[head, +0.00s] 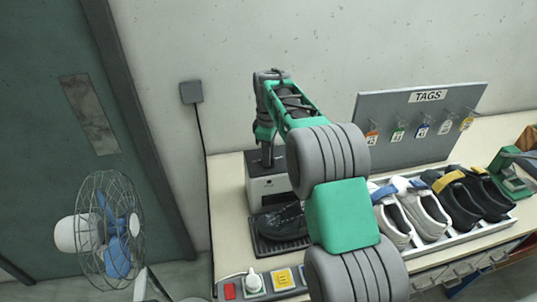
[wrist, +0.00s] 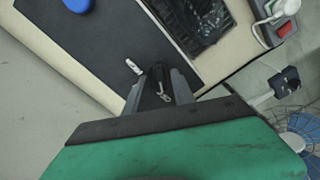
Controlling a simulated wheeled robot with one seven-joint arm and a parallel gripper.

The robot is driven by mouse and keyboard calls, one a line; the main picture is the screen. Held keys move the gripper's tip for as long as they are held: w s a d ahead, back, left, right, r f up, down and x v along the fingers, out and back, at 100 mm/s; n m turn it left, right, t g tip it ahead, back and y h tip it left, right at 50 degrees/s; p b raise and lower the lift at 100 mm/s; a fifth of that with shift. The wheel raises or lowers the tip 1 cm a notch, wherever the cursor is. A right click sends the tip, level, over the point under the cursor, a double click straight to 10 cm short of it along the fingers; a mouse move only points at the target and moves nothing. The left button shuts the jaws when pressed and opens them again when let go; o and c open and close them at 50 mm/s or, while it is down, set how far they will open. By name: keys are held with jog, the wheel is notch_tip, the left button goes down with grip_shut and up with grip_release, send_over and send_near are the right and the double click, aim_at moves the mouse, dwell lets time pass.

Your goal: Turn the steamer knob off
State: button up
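The steamer (head: 268,190) is a pale box with a dark top, standing on the bench against the wall. My gripper (head: 266,158) points down just above its top. In the wrist view the dark top panel (wrist: 75,40) carries a round blue part (wrist: 78,4), cut by the upper edge, and a small white piece (wrist: 132,66). My gripper's grey fingers (wrist: 160,78) stand apart there, with a small silvery piece (wrist: 163,94) showing between them. I cannot tell which part is the knob or whether the fingers touch anything. A black shoe (head: 283,222) sits before the steamer.
A power strip (head: 265,284) with a plug and a red switch lies at the bench's front left. A tray of several shoes (head: 470,234) and a tag board (head: 400,105) stand to the right. A fan (head: 110,230) stands left of the bench.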

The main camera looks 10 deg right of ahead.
notch_tip(320, 180, up, 8)
jog(key=shift+f+b, duration=0.1)
jog(key=shift+b, duration=0.65)
